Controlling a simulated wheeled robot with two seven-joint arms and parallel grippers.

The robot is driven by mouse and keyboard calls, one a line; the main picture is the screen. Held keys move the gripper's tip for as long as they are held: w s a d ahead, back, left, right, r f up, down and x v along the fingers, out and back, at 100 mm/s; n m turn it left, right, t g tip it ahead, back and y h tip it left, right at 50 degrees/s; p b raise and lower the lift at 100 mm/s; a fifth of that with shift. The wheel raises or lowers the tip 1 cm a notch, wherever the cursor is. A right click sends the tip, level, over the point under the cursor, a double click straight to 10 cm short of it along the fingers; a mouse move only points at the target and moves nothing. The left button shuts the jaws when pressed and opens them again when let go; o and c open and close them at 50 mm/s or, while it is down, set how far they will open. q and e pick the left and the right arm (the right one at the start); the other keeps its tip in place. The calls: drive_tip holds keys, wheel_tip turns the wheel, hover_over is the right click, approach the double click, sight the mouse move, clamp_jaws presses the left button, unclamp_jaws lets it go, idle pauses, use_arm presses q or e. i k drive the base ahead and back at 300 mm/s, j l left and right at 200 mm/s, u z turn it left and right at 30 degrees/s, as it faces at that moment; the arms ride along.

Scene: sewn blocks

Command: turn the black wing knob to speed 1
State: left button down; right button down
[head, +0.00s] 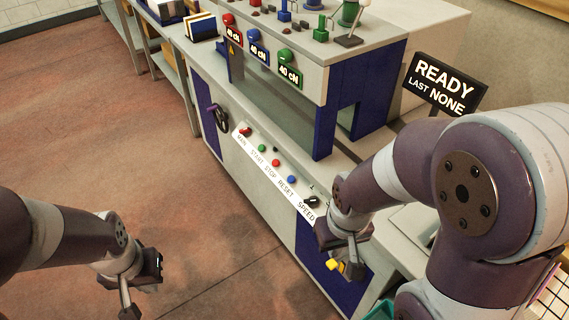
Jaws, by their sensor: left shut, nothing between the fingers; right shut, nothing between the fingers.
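The black wing knob (311,201) sits on the machine's front control strip, beside the SPEED label (306,213). It is small here, and I cannot read which speed it points to. My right gripper (352,264) is shut and empty, below and to the right of the knob and apart from it in the picture. My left gripper (140,289) is shut and empty over the floor at the lower left, far from the knob.
A yellow piece (333,266) shows beside my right gripper. A READY sign (443,85) stands at the right. The red floor (130,150) at left is clear.

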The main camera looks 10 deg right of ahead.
sight(313, 202)
drive_tip(key=k+l+z, duration=0.1)
drive_tip(key=z, duration=0.3)
drive_tip(key=l+z, duration=0.2)
drive_tip(key=z, duration=0.25)
drive_tip(key=k+l+z, duration=0.1)
drive_tip(key=z, duration=0.3)
drive_tip(key=l, duration=0.1)
